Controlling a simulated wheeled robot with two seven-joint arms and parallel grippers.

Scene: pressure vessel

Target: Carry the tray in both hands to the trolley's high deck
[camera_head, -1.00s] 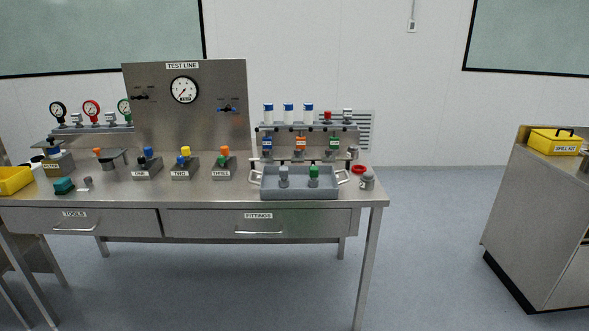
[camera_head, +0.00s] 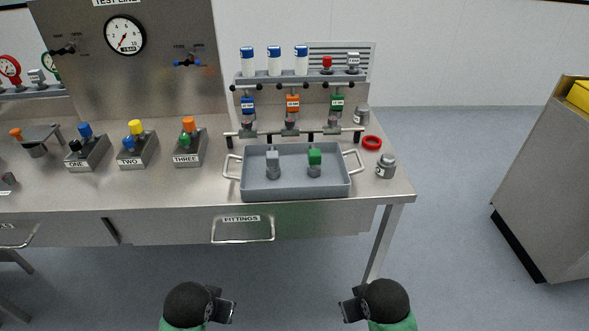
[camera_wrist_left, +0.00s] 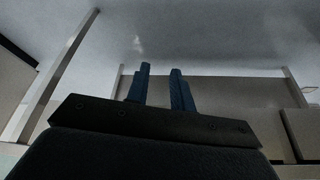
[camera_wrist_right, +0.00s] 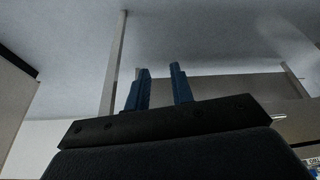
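The grey tray (camera_head: 295,188) sits on the steel bench near its right front edge. It has a pale handle at each end, the left handle (camera_head: 230,167) and the right handle (camera_head: 356,160). Inside stand a grey-topped fitting (camera_head: 272,163) and a green-topped fitting (camera_head: 314,162). My left gripper (camera_head: 232,311) and right gripper (camera_head: 344,311) are in front of the bench, below and apart from the tray. In the wrist views the left fingers (camera_wrist_left: 160,88) and right fingers (camera_wrist_right: 160,88) are apart with nothing between them. The trolley's high deck cannot be made out.
A rack (camera_head: 300,80) with bottles and valves stands behind the tray. A grey jar (camera_head: 386,166) and a red ring (camera_head: 372,143) lie to its right. Numbered blocks stand left, including block three (camera_head: 189,150). A grey cabinet (camera_head: 550,180) stands at far right, across open floor (camera_head: 445,230).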

